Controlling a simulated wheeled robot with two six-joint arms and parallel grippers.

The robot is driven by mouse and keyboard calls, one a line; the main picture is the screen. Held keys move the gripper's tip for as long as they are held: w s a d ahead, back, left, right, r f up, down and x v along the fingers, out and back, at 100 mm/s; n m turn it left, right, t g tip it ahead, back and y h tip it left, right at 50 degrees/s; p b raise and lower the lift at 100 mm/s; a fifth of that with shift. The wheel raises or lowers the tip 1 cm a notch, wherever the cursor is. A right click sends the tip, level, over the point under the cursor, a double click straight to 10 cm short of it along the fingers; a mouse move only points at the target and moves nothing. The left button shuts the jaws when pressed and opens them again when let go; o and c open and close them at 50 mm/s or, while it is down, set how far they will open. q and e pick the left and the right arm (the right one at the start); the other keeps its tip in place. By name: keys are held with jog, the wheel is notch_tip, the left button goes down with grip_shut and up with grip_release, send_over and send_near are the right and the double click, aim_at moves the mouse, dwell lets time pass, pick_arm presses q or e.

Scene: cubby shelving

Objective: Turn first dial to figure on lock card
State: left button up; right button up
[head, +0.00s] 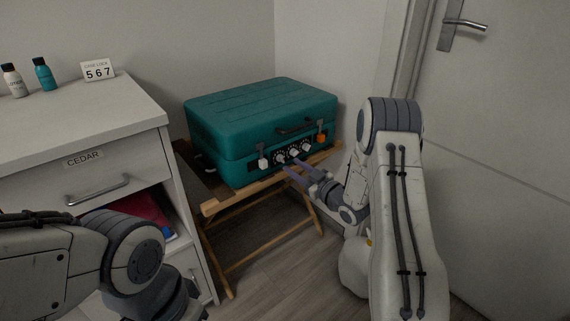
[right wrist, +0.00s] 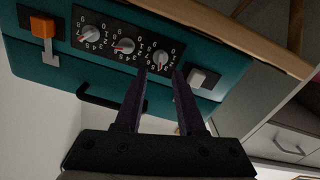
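The teal case (head: 262,110) is closed on a folding wooden rack. Its front lock panel has three numbered dials with grey knobs and red marks: first dial (head: 280,158), middle dial (head: 293,152) and third dial (head: 306,146). The lock card (head: 98,71) on the cabinet reads 5 6 7. My right gripper (head: 291,165) is at the panel, fingers apart. In the right wrist view, which is upside down, the first dial (right wrist: 160,58) shows between and just beyond the fingertips (right wrist: 160,72); contact cannot be told. My left gripper is out of sight.
A white latch (head: 263,162) and an orange latch (head: 321,138) flank the dials. The rack's wooden rail (head: 240,196) runs below the case. A white cabinet (head: 60,125) with two bottles stands at left, a door (head: 510,120) at right.

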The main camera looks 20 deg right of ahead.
aim_at(283, 159)
jog(key=x, duration=0.5)
jog(key=shift+b, duration=0.4)
grip_shut()
jog(key=shift+w+d+m+p, duration=0.1)
jog(key=shift+d+m+p, duration=0.05)
jog(key=shift+m+p, duration=2.35)
jog(key=shift+m+b, duration=0.45)
jog(key=shift+m, duration=0.05)
